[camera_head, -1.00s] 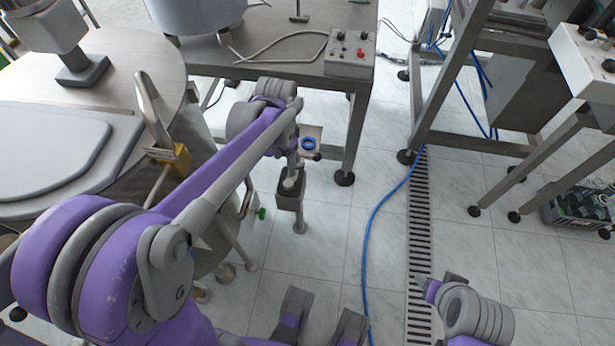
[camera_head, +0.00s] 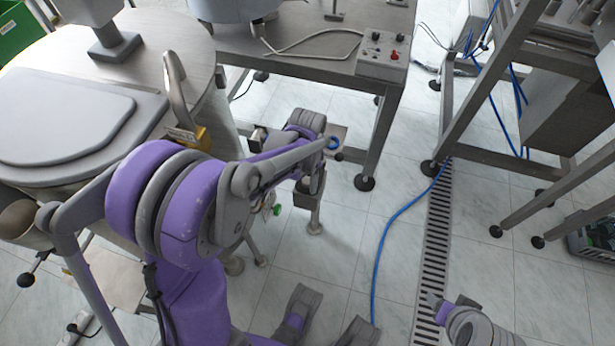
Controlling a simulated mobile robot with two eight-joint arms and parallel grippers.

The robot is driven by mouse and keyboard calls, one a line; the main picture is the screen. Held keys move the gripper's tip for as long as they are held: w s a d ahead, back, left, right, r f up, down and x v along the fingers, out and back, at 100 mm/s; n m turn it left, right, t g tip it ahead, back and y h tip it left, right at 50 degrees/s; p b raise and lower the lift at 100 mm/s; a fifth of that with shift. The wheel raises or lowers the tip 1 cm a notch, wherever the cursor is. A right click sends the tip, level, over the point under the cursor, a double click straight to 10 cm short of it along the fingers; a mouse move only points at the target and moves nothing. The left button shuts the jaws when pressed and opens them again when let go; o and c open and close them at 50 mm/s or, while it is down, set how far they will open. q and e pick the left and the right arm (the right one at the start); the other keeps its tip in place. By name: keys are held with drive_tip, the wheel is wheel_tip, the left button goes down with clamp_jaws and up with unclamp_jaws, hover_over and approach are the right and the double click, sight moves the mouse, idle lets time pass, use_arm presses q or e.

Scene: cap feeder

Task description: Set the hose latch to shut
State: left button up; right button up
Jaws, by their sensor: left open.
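My left arm reaches in from the lower left, and its wrist is bent near the side of the round steel vessel (camera_head: 150,30). My left gripper (camera_head: 256,138) is open and small beside the vessel, partly hidden by my forearm; I see nothing held in it. A tall grey handle (camera_head: 178,88) with a yellow block (camera_head: 196,138) at its foot stands upright at the vessel's edge. A small green knob (camera_head: 277,209) shows low beside the vessel. I cannot tell which part is the hose latch.
A steel table (camera_head: 310,62) with a control box (camera_head: 382,57) stands behind the arm. A blue ring (camera_head: 333,142) sits close beside my forearm, above a low post (camera_head: 315,215). A blue hose (camera_head: 378,255) crosses the floor beside a drain grate (camera_head: 435,235). Tiled floor is free between.

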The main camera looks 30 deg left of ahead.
use_arm(q)
clamp_jaws()
idle(1.4)
